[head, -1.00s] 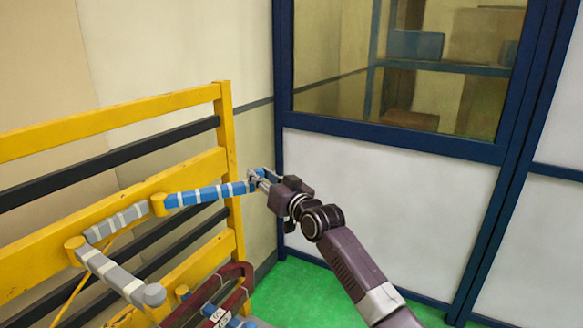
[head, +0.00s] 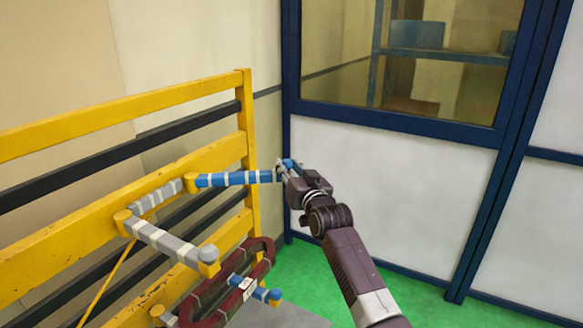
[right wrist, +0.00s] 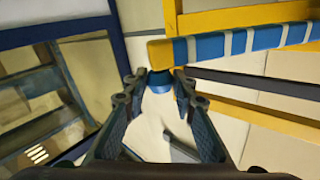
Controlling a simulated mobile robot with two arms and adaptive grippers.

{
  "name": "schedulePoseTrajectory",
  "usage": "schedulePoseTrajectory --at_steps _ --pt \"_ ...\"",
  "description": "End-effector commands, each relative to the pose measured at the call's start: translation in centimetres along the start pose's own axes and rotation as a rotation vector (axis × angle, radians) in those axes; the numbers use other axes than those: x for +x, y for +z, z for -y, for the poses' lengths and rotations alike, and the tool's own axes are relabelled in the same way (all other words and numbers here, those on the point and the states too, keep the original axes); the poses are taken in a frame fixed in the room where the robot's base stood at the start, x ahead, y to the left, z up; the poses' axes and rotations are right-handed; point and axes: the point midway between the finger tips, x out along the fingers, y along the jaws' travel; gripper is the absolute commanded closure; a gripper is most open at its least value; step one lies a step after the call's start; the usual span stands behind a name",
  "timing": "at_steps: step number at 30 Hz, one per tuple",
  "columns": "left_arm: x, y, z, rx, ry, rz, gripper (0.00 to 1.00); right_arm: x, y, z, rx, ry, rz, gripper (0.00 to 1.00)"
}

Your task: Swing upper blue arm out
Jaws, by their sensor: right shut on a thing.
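The upper blue arm (head: 235,178), blue with white bands, reaches right from a yellow joint on the yellow rack (head: 212,156). It extends past the rack's right-hand post. My right gripper (head: 284,168) is at the arm's free end, shut on its blue end knob. In the right wrist view the blue knob (right wrist: 159,82) sits between my fingertips, beneath the arm's yellow end, with the banded arm (right wrist: 240,42) running off to the right. The fingers partly hide the knob. My left gripper is not in view.
A grey banded arm (head: 168,242) sticks out below left. A dark red coil (head: 230,280) hangs under it beside a lower blue arm (head: 262,293). A blue-framed partition with a window (head: 420,60) stands behind my gripper. Green floor (head: 390,290) is open at the right.

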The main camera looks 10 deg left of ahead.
Motion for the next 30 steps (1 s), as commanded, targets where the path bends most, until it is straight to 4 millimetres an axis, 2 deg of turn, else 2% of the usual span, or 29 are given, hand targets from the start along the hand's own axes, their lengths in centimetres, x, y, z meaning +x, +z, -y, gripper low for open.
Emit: schedulePoseTrajectory --at_steps 2,3,8,20,30 --pt "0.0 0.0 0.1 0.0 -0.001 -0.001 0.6 0.0 -0.3 0.1 0.001 -0.001 -0.006 1.0" --pt "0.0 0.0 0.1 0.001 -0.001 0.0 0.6 0.0 -0.3 0.1 0.001 -0.001 -0.006 0.74" --pt "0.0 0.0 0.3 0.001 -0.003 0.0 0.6 0.0 -0.2 0.0 0.001 -0.001 -0.004 0.58" --pt "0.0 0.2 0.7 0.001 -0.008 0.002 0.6 -0.4 0.0 -0.1 0.002 0.0 -0.001 0.58" --pt "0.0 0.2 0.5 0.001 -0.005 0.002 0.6 -4.2 0.0 -0.1 0.002 0.0 -0.003 0.58"
